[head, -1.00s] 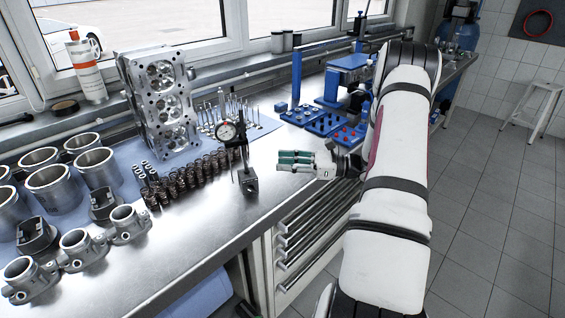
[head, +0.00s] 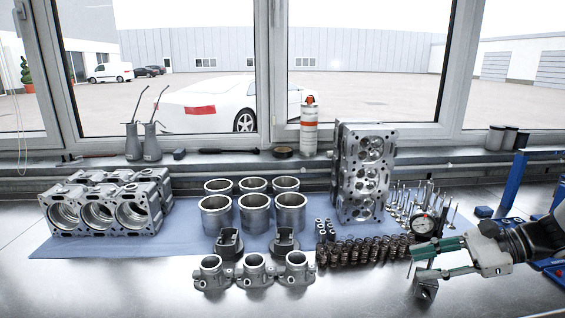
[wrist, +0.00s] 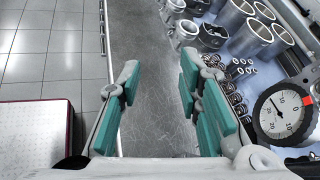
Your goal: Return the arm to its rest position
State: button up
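My gripper (head: 440,259) is at the right of the head view, over the steel bench near the dial gauge, with its green-padded fingers pointing left. In the wrist view my gripper (wrist: 157,100) has its two fingers spread apart with only bare bench between them, so it is open and empty. In the wrist view the gauge face (wrist: 283,113) is right of the fingers. Whether they touch it cannot be told.
Valve springs (head: 360,250), a cylinder head (head: 362,172), cylinder liners (head: 238,215), throttle bodies (head: 254,270) and an engine block (head: 107,205) stand on or by a blue mat (head: 180,247). The bench front (head: 120,290) is clear.

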jog(key=s+a+r+n+g+h, duration=0.4)
jog(key=s+a+r+n+h, duration=0.15)
jog(key=s+a+n, duration=0.45)
jog(key=s+a+r+n+t+h, duration=0.2)
jog(key=s+r+n+t+h, duration=0.2)
jog(key=s+n+h, duration=0.2)
jog(key=shift+s+a+r+n, duration=0.2)
jog(key=shift+s+n, duration=0.9)
jog(key=shift+s, duration=0.65)
jog(key=shift+h, duration=0.25)
